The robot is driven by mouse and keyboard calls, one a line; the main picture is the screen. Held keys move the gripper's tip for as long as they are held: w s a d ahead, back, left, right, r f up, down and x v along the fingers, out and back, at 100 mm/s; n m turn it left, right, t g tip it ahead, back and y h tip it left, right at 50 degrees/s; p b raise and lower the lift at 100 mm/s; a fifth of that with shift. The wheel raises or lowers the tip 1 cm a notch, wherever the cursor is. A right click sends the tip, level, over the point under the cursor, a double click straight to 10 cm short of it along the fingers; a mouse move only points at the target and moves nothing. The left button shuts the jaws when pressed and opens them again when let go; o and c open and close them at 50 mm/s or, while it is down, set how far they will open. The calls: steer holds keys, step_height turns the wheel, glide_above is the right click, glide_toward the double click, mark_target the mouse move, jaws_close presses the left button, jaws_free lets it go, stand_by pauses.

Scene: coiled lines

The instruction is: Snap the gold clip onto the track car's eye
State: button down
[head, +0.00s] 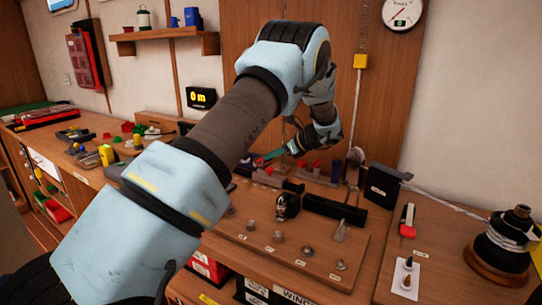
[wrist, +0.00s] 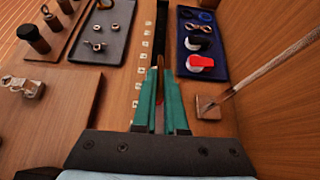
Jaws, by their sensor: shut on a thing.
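My gripper (wrist: 160,75) has teal fingers, close together and pointing away along a dark track (wrist: 162,25) in the wrist view. A narrow orange-gold piece, apparently the gold clip (wrist: 159,100), shows between the fingers; most of it is hidden by them. In the head view my gripper (head: 265,158) is low over the back of the bench, and what it holds is too small to make out. I cannot pick out the track car or its eye; the fingers cover part of the track.
A blue tray (wrist: 219,72) with red-and-white and black shackles lies right of the track. A rope (wrist: 265,70) slants down to a small block (wrist: 208,108) at the right. A grey tray (wrist: 113,50) with metal fittings lies left. A rope-wound winch (head: 505,240) stands at the bench's right.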

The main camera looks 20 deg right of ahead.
stand_by(0.4)
steer(key=c, duration=0.9)
jaws_free()
steer(key=shift+s+d+r, duration=0.2)
steer(key=shift+s+d, duration=0.15)
steer(key=b+v, duration=0.3)
steer(key=v, duration=0.7)
steer(key=shift+w+a+r, duration=0.1)
steer(key=shift+a, duration=0.1)
